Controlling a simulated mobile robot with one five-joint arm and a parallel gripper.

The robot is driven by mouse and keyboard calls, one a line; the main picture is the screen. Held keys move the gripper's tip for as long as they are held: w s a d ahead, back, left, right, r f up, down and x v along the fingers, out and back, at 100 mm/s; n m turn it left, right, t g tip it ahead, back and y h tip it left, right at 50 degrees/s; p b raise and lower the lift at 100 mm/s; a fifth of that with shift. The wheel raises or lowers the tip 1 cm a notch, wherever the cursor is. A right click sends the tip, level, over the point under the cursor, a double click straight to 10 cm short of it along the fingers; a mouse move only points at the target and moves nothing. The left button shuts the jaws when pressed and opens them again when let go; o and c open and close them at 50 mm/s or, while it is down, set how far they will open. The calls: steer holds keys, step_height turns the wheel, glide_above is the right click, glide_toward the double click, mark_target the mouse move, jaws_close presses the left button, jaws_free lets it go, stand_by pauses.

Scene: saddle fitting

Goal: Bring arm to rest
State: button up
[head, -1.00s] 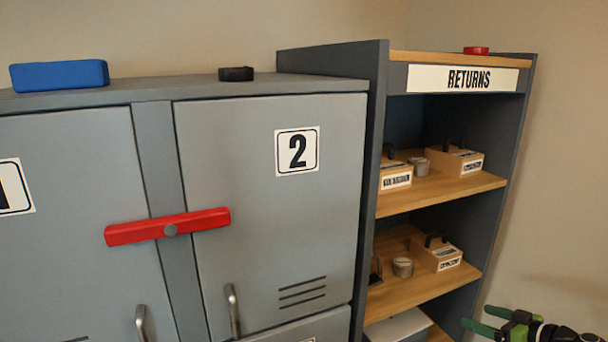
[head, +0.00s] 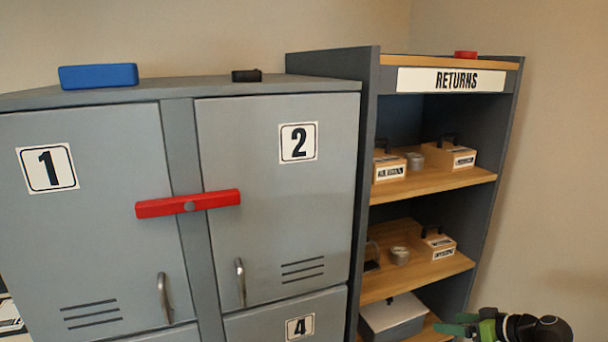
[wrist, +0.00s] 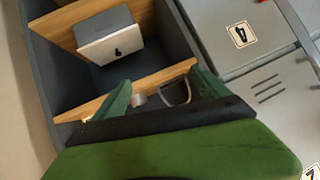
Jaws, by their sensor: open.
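My gripper (head: 462,324) shows at the lower right of the head view, in front of the RETURNS shelf's lower right side. In the wrist view its two green fingers (wrist: 160,92) stand apart, open, with nothing held between them. Behind them in that view is the shelf (wrist: 125,80) with a grey box (wrist: 108,38) on one board. Part of my arm is cut off by the lower edge of the head view.
A grey locker (head: 100,235) fills the left, with a red bar (head: 188,203) across doors 1 and 2, which are shut. The RETURNS shelf (head: 420,182) holds wooden boxes (head: 449,155) and small round tins (head: 400,255). A blue block (head: 98,76) lies on the locker.

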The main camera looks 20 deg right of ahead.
steer(key=w+a+f+g+h+p, duration=0.1)
steer(key=w+a+f+g, duration=0.1)
steer(key=a, duration=1.1)
steer(key=w+a+f+g+h+p, duration=0.1)
steer(key=w+a+f+g+h, duration=0.1)
steer(key=a, duration=1.2)
steer(key=w+a+f+m+g+h+p, duration=0.1)
steer(key=w+a+f+g, duration=0.2)
steer(key=a, duration=1)
steer(key=w+g, duration=0.2)
steer(key=g, duration=0.1)
steer(key=shift+w+a+f+g+p, duration=0.15)
steer(key=shift+g+p, duration=0.25)
